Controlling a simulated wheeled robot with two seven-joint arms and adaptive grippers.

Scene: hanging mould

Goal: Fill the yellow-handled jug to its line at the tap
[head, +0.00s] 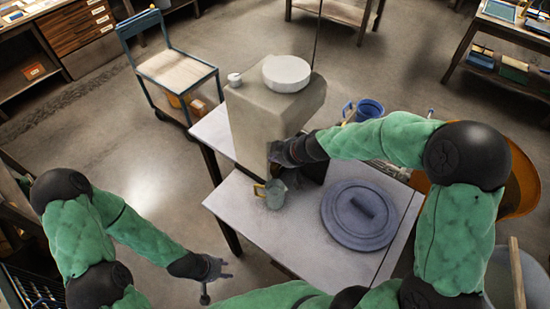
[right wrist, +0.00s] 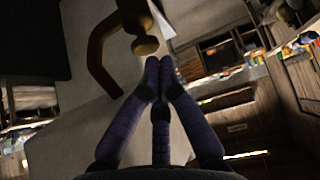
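The jug (head: 274,195) is small and grey-green with a yellow handle (head: 258,189). It stands upright on the table, in front of a tall grey block (head: 262,115). Its fill line and water level cannot be made out. In the right wrist view a curved brass tap (right wrist: 100,58) has a round knob (right wrist: 145,45). My right gripper (head: 275,155) is at the block's front, above the jug. Its fingertips (right wrist: 160,65) are together beside the knob, with nothing seen between them. My left gripper (head: 222,268) is open and empty, left of the table.
A round blue-grey lid (head: 345,235) with a bar handle lies on the table (head: 290,245) right of the jug. A white disc (head: 287,73) and small white item (head: 234,78) top the block. A blue mug (head: 368,110) stands behind. A cart (head: 175,70) stands back left.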

